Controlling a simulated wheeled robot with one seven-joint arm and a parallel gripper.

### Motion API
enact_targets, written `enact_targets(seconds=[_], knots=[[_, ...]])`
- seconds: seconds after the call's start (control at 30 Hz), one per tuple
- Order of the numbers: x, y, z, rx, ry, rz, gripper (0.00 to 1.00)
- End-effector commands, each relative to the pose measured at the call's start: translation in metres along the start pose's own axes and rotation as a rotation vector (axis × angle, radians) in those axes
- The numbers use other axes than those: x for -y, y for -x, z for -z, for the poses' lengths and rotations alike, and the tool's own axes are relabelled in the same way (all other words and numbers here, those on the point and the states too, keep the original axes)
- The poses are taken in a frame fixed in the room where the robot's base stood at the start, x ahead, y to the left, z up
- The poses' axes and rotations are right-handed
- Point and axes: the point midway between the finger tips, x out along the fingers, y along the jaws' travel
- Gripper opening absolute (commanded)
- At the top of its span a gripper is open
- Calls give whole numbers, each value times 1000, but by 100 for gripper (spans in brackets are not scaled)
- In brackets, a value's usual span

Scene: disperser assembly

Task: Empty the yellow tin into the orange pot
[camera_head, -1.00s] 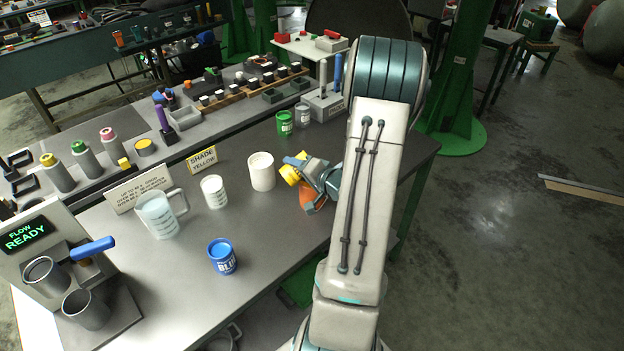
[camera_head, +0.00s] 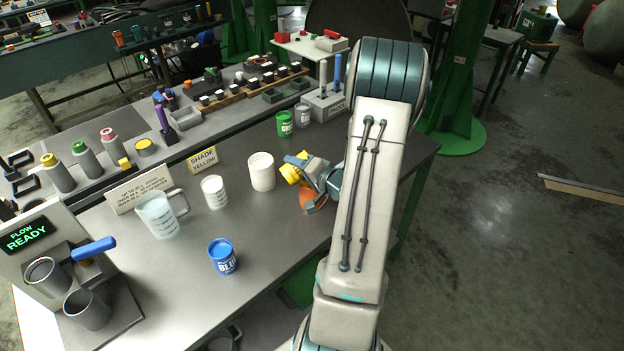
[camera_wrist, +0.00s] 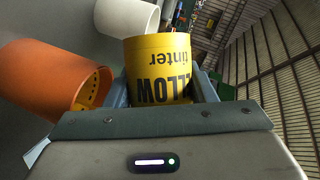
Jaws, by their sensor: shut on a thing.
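The yellow tin (camera_wrist: 160,68) is clamped between the two fingers of my gripper (camera_wrist: 165,92) in the wrist view. Its label reads upside down there. In the head view, the tin (camera_head: 290,173) is held tilted on its side, and my gripper (camera_head: 312,174) is partly hidden by my arm. The orange pot (camera_wrist: 60,78) is beside the tin in the wrist view, with part of its perforated inside visible. In the head view, the orange pot (camera_head: 313,199) shows only in part, just below my gripper. The tin's mouth and contents are hidden.
A white pot (camera_head: 262,172) stands just left of the tin, with a white beaker (camera_head: 214,192) and a clear jug (camera_head: 160,215) farther left. A blue tin (camera_head: 222,257) stands nearer the front. The bench around the blue tin is clear.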

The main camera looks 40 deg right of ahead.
Motion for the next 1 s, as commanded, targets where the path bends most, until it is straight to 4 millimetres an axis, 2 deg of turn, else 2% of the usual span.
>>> enact_targets(seconds=[1.0], knots=[[3, 1, 2, 7, -50, 21, 20]])
